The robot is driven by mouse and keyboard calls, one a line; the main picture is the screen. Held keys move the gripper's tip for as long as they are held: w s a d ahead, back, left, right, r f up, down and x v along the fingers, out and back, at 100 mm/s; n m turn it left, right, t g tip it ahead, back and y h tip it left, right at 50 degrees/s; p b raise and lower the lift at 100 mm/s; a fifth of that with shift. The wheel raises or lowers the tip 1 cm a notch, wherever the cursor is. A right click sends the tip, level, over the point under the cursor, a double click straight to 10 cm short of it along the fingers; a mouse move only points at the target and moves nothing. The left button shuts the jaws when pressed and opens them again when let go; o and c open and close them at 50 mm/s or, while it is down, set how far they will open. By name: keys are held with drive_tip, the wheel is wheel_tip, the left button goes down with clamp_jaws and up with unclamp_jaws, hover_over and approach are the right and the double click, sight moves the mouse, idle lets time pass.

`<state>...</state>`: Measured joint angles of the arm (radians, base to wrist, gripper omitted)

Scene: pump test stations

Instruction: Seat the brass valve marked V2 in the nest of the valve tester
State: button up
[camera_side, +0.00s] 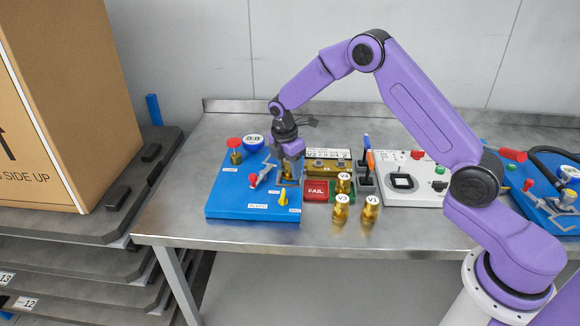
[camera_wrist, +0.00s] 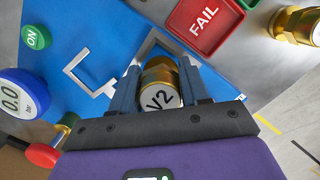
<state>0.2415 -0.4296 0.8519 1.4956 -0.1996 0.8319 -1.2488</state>
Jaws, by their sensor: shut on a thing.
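The brass valve V2 (camera_wrist: 160,85) is between my gripper's fingers (camera_wrist: 160,88) in the wrist view, its white marked cap facing the camera. In the side view my gripper (camera_side: 289,172) points down over the right part of the blue valve tester (camera_side: 230,203), and V2 is mostly hidden by the fingers. A square metal nest (camera_wrist: 148,47) shows just beyond and around the valve's far end in the wrist view. I cannot tell whether the valve is inside it or just above it. The tester's blue plate (camera_wrist: 60,22) also fills much of the wrist view.
A red-tipped clamp (camera_side: 262,176), a gauge (camera_side: 253,139) and a yellow lever (camera_side: 283,198) stand on the tester. The red FAIL tray (camera_side: 316,191) is close on the right. A white station (camera_side: 410,190) lies farther right.

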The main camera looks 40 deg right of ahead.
drive_tip(key=shift+f, duration=0.55)
idle(0.9)
drive_tip(key=o, duration=1.2)
drive_tip(key=shift+c, duration=1.1)
drive_tip(key=shift+o, duration=1.2)
drive_tip(key=shift+r, duration=4.05)
